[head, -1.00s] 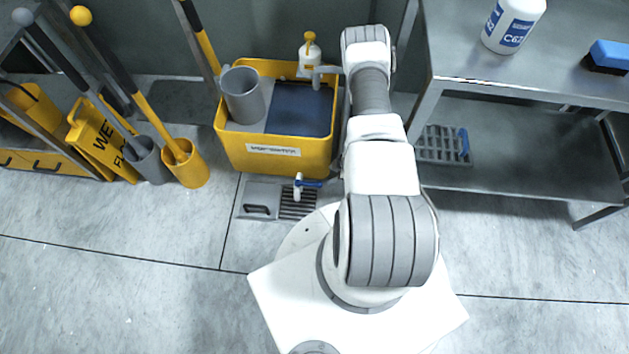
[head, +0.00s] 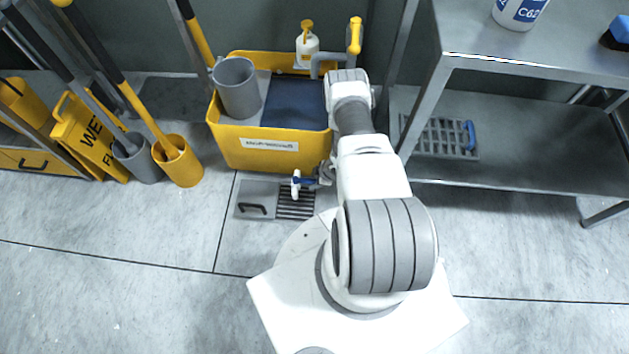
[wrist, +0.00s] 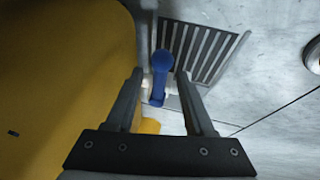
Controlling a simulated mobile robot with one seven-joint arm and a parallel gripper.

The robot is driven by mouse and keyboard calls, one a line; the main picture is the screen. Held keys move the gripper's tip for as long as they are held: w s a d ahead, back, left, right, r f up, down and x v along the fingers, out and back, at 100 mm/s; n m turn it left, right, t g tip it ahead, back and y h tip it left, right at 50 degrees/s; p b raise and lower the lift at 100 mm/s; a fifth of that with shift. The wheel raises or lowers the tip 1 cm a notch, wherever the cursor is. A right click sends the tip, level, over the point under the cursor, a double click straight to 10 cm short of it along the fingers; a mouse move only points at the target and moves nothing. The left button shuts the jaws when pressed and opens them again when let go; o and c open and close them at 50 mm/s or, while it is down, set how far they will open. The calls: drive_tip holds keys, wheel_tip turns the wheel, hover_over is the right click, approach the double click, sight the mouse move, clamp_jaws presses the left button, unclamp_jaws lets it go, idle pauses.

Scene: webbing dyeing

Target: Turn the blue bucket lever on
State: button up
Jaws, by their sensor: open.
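The blue lever (head: 304,180) sits on a small white tap (head: 295,188) low at the front of the yellow bucket (head: 265,160). In the wrist view the blue lever (wrist: 160,72) points away from my gripper, over the floor drain. My gripper (wrist: 160,76) is open, with one finger on each side of the lever and its white fitting. I cannot tell whether either finger touches it. The yellow bucket (wrist: 60,90) fills the left of the wrist view. In the head view my gripper is mostly hidden beside the tap, behind my arm.
A floor drain grate (head: 296,202) lies below the tap. A second tap with a yellow handle (head: 354,36) stands behind the bucket. A metal shelf table (head: 500,60) stands right. Mop holders (head: 180,165) and a wet-floor sign (head: 88,135) stand left. The front floor is clear.

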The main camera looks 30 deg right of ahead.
clamp_jaws()
idle(1.4)
